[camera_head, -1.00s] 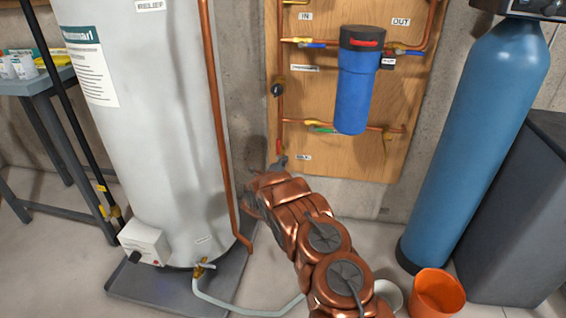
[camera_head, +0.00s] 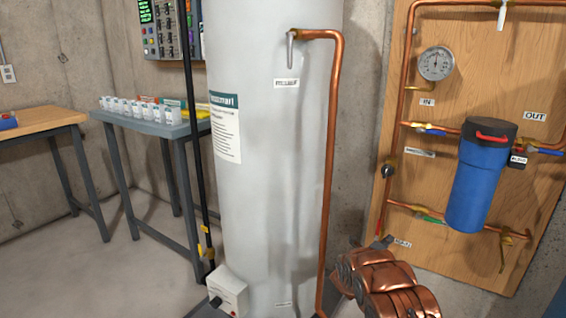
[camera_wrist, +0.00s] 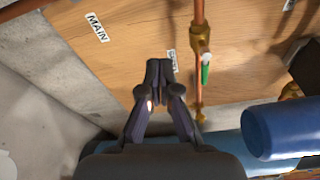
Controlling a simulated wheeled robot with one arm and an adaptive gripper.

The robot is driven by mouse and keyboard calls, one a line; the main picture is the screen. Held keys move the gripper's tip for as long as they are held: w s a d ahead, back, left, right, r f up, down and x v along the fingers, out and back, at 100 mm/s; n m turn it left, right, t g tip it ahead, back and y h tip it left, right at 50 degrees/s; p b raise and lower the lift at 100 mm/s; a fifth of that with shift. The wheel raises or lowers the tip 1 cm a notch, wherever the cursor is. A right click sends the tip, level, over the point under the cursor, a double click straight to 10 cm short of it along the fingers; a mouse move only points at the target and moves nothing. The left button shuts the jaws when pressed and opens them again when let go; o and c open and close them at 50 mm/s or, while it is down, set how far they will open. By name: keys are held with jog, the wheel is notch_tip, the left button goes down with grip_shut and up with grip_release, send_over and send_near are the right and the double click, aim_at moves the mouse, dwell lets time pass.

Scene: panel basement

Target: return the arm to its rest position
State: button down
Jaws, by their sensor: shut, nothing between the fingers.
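My copper-coloured arm (camera_head: 393,290) rises from the lower right in the head view. My gripper (camera_head: 382,243) shows small and dark at its far end, in front of the lower left part of the wooden panel (camera_head: 455,150). In the wrist view my gripper (camera_wrist: 160,70) has its two dark fingers together at the tips, with nothing between them. The wooden panel (camera_wrist: 130,50) lies beyond the fingertips. I cannot tell the gap between the fingertips and the panel.
A tall white water heater (camera_head: 270,160) with a copper pipe (camera_head: 331,150) stands left of my arm. A blue filter (camera_head: 480,180), a gauge (camera_head: 436,63) and valves are on the panel. A grey table (camera_head: 160,125) and wooden table (camera_head: 40,120) stand left. Open floor (camera_head: 130,270) lies before them.

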jog(key=s+d+r+m+g+h+p, duration=0.1)
jog(key=s+d+r+m+g+p, duration=0.1)
jog(key=s+r+m, duration=0.2)
jog(key=s+d+r+m+g+h+p, duration=0.1)
jog(key=s+r+m, duration=0.3)
jog(key=r, duration=0.6)
jog(key=s+d+r+m+g+p, duration=0.3)
jog(key=s+r+m+g, duration=0.1)
jog(key=s+r, duration=0.2)
jog(key=shift+d+r+m+h, duration=0.15)
jog(key=shift+r+m+h, duration=0.25)
jog(key=shift+r, duration=0.35)
jog(key=s+a+r+m+g+y+p, duration=0.25)
jog(key=s+r+m+g+p, duration=0.35)
jog(key=s, duration=0.7)
jog(key=s+a+r+m+g+y+p, duration=0.1)
jog(key=s+a+r+m+y+p, duration=0.2)
jog(key=s+r+m, duration=0.75)
jog(key=s+a+r+m+y+p, duration=0.3)
jog(key=s+a+m+y+p, duration=0.2)
jog(key=s+a, duration=0.8)
jog(key=s+a+r+m+y+p, duration=0.3)
jog(key=s+a+m+y+p, duration=0.2)
jog(key=s+a, duration=0.8)
jog(key=a+m+p, duration=0.1)
jog(key=m+p, duration=0.1)
jog(key=m, duration=0.1)
jog(key=shift+s+r, duration=0.25)
jog(key=shift+s, duration=0.05)
